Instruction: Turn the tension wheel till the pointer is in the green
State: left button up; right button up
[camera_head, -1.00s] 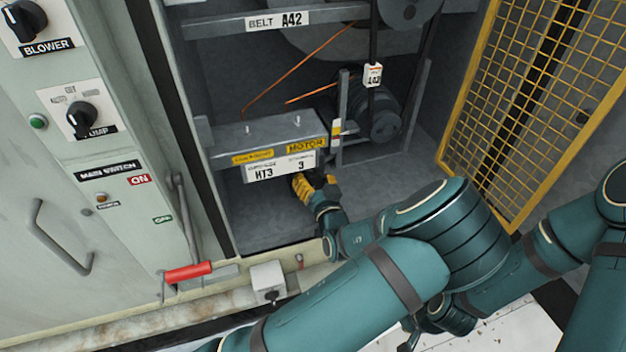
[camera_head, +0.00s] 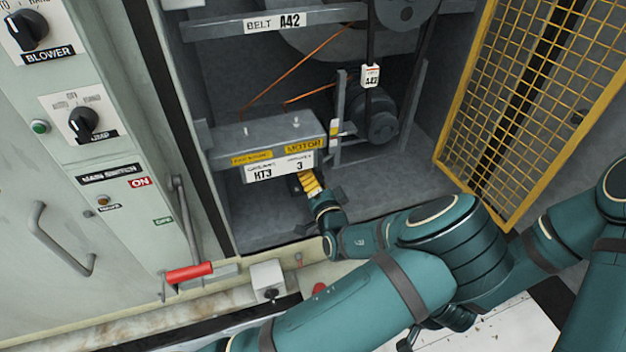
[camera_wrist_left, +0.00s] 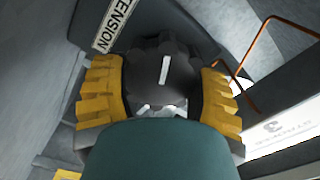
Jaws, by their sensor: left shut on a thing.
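The tension wheel (camera_wrist_left: 160,75), dark and knobbly with a white line on its face, sits between the yellow fingers of my left gripper (camera_wrist_left: 160,95) in the left wrist view. The fingers are shut on it from both sides. A "TENSION" label (camera_wrist_left: 112,25) is beside it at upper left. In the head view my left gripper (camera_head: 310,183) is below the front edge of the grey motor base (camera_head: 265,138), and the wheel is hidden there. I cannot make out the pointer or its green zone. My right gripper (camera_head: 432,326) is low, partly hidden by my left arm.
A belt and motor (camera_head: 377,118) stand behind the motor base. A yellow mesh guard door (camera_head: 530,100) stands open at right. A panel with switches (camera_head: 85,122) and a red-handled lever (camera_head: 188,272) is at left. The cabinet floor (camera_head: 265,215) beside my left gripper is clear.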

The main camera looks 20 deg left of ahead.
dwell(0.5)
pick_arm(q)
jog(key=o, duration=1.2)
jog(key=v, duration=1.2)
